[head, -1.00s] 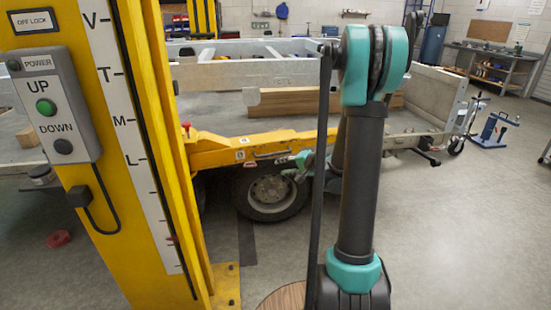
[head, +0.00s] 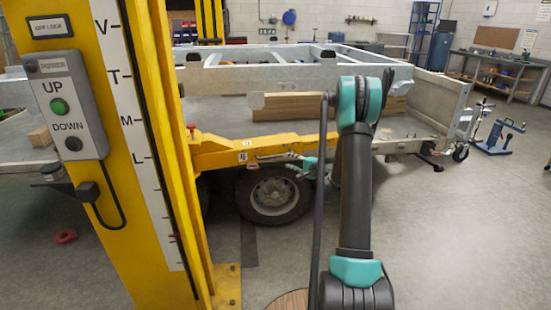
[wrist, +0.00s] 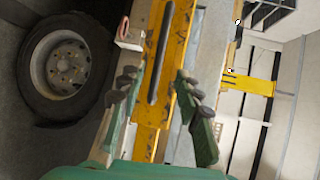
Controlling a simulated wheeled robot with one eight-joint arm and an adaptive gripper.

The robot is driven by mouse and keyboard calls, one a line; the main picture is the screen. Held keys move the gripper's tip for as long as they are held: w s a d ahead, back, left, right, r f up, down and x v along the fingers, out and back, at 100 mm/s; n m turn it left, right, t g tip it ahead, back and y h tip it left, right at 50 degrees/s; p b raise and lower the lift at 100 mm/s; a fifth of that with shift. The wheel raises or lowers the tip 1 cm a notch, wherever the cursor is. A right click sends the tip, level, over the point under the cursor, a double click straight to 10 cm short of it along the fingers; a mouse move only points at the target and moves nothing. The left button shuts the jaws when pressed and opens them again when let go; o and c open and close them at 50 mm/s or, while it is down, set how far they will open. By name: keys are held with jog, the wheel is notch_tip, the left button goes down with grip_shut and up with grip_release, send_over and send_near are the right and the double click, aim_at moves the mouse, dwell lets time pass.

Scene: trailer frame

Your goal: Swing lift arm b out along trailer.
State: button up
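The yellow lift arm (head: 225,155) reaches from the yellow lift post (head: 178,150) to the right, along the trailer's near side and above a wheel (head: 272,192). A bar-like handle shows on its side. My gripper (head: 308,167) is at the arm's right part, partly hidden by my own arm in the head view. In the wrist view my gripper (wrist: 157,88) is open, its two green fingers with dark pads on either side of the yellow arm (wrist: 178,60) and the long dark bar (wrist: 160,55) on it. I see no finger closed on the bar; contact cannot be told.
The grey trailer frame (head: 225,77) fills the middle, with wooden blocks (head: 285,107) on its bed. A control box (head: 65,105) hangs on the post. A blue stand (head: 497,137) is at the right. Floor at the lower right is clear.

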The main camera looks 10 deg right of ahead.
aim_at(275, 156)
jog(key=x, duration=1.1)
jog(key=shift+w+a, duration=0.1)
jog(key=shift+w, duration=0.05)
grip_shut()
